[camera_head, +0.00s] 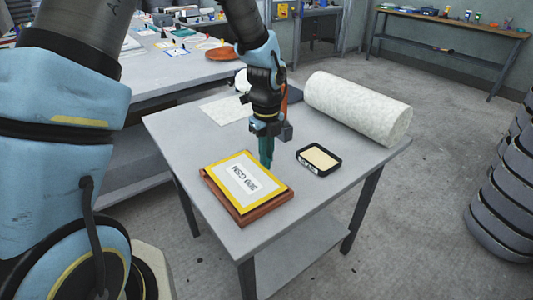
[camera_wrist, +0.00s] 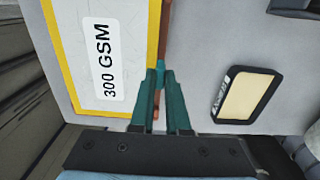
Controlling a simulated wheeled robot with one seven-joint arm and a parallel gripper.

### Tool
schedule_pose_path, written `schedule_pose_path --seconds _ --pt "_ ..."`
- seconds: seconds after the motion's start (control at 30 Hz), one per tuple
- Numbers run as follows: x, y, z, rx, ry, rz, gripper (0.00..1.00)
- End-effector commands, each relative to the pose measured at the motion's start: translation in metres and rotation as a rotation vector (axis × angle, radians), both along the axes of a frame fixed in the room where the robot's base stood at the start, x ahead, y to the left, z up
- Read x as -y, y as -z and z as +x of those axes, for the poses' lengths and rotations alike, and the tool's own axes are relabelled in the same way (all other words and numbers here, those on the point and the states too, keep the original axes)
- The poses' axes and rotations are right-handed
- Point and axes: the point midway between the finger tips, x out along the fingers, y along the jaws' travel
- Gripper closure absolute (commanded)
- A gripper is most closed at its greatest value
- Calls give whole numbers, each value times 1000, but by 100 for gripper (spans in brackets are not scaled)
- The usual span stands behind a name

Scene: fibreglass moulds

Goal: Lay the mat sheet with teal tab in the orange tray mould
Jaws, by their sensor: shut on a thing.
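The mat sheet (camera_head: 235,175) is a flat rectangle with a yellow border and a white panel marked "300 GSM"; it also fills the upper left of the wrist view (camera_wrist: 88,35). It lies over the red-orange tray mould (camera_head: 262,208), covering most of it; the mould shows along the front and right edges, and as a thin strip in the wrist view (camera_wrist: 167,30). I cannot tell whether the sheet rests fully on it. My gripper (camera_head: 266,163) points down at the sheet's far right edge. Its green fingers (camera_wrist: 160,75) are shut on the small teal tab (camera_wrist: 161,66).
A black-rimmed tray (camera_head: 332,171) with a cream inside lies right of the mould. A large white roll (camera_head: 358,108) lies along the table's back right. A pale sheet (camera_head: 222,112) lies behind my gripper. The grey table (camera_head: 335,205) is clear at front right.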

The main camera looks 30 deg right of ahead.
Motion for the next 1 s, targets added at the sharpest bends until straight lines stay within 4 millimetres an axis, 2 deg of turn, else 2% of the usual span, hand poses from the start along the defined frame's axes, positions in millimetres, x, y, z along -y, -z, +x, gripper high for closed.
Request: schedule_pose_path --seconds 0.4,1.0 --pt "0 1 0 0 1 0 100" --pt "0 15 -1 0 1 0 100"
